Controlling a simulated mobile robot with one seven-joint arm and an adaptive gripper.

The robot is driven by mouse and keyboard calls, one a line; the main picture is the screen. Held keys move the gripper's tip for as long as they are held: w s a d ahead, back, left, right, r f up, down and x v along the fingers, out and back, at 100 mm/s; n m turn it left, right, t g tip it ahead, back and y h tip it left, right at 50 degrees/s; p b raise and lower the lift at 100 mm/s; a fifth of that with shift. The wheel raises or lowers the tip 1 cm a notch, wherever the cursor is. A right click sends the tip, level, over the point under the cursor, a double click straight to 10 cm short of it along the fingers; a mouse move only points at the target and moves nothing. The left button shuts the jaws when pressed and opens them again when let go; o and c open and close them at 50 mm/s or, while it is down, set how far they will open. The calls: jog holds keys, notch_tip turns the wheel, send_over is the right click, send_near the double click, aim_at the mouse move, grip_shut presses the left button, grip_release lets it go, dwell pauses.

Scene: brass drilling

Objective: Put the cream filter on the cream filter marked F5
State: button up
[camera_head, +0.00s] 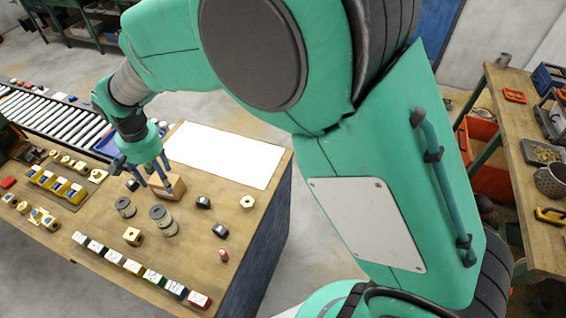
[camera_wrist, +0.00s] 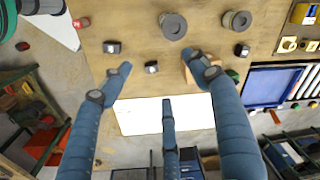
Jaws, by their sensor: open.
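Two grey-and-cream round filters appear stacked, one on the other, on the wooden table: the upper one (camera_head: 160,212) and the lower one (camera_head: 169,229). In the wrist view the stack shows from above as one round shape (camera_wrist: 173,26). A single similar filter (camera_head: 125,206) stands to its left; it also shows in the wrist view (camera_wrist: 237,20). I cannot read an F5 mark on any. My gripper (camera_head: 154,180) is open and empty, behind the filters and beside a wooden block (camera_head: 173,188). Its three spread fingers show in the wrist view (camera_wrist: 160,78).
Small black parts (camera_head: 203,202) lie right of the filters, with a brass part (camera_head: 132,236) in front. A row of coloured labelled blocks (camera_head: 155,277) lines the front. A white sheet (camera_head: 225,155) covers the back of the table. A roller conveyor (camera_head: 60,118) runs behind left.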

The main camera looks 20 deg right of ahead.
jog(key=s+d+r+t, duration=0.1)
jog(key=s+d+r, duration=0.3)
jog(key=d+r, duration=0.45)
jog(key=s+d+r+t, duration=0.1)
jog(key=s+d+r, duration=0.5)
jog(key=d, duration=0.4)
jog(key=s+d+r+n+t, duration=0.1)
jog(key=s+d+r+t, duration=0.2)
jog(key=s+d, duration=1)
jog(key=s+r, duration=0.1)
jog(key=s, duration=0.2)
jog(key=shift+s+d, duration=0.25)
jog(key=shift+d, duration=0.05)
notch_tip(320, 180, down, 6)
jog(key=b, duration=0.5)
jog(key=shift+r+b, duration=0.25)
jog(key=shift+b, duration=0.15)
